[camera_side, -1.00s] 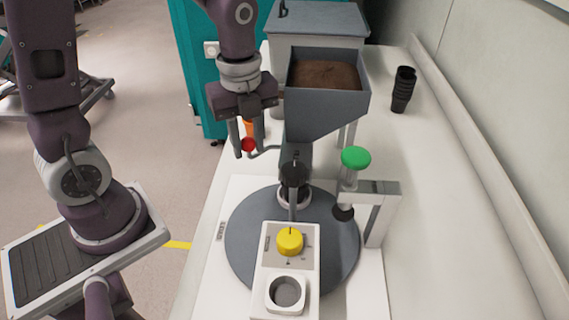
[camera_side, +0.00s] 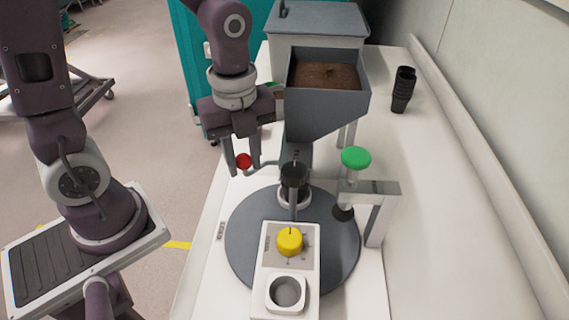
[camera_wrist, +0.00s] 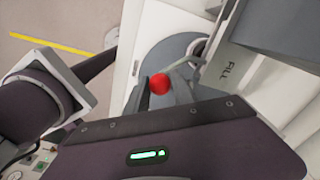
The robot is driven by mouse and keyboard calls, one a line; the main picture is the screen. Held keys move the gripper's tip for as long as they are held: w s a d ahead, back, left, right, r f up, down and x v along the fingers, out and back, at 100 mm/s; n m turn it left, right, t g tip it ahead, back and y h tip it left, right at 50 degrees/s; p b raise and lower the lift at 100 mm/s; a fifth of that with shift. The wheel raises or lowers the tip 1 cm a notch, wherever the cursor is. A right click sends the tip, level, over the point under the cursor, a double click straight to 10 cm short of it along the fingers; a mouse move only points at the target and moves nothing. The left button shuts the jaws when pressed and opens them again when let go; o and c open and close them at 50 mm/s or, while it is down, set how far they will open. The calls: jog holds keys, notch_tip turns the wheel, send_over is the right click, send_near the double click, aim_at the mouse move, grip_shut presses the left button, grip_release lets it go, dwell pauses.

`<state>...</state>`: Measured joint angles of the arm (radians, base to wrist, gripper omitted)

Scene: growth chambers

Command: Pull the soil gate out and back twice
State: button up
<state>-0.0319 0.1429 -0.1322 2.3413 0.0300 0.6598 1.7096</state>
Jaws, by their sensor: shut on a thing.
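The soil gate's red ball knob (camera_side: 243,161) sits at the left end of a thin bent grey rod (camera_side: 265,163) that runs to the spout under the grey soil hopper (camera_side: 318,112). My gripper (camera_side: 244,166) points down with its two fingers shut on the red knob. In the wrist view the red knob (camera_wrist: 160,84) shows between the fingertips. Brown soil (camera_side: 325,75) lies in the hopper. A black pot (camera_side: 293,175) stands below the spout on the grey turntable (camera_side: 245,240); its contents cannot be made out.
A control panel with a yellow knob (camera_side: 289,242) and a round cup-like recess (camera_side: 287,292) is in front. A green-topped plunger (camera_side: 356,158) stands on a bracket to the right. Stacked black pots (camera_side: 403,88) stand at the back right. The hopper wall is close beside my gripper.

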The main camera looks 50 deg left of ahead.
jog(key=shift+w, duration=0.1)
dwell(0.5)
jog(key=shift+w+a, duration=1.7)
jog(key=shift+w, duration=0.1)
jog(key=o, duration=0.9)
jog(key=shift+s, duration=0.1)
notch_tip(320, 180, up, 8)
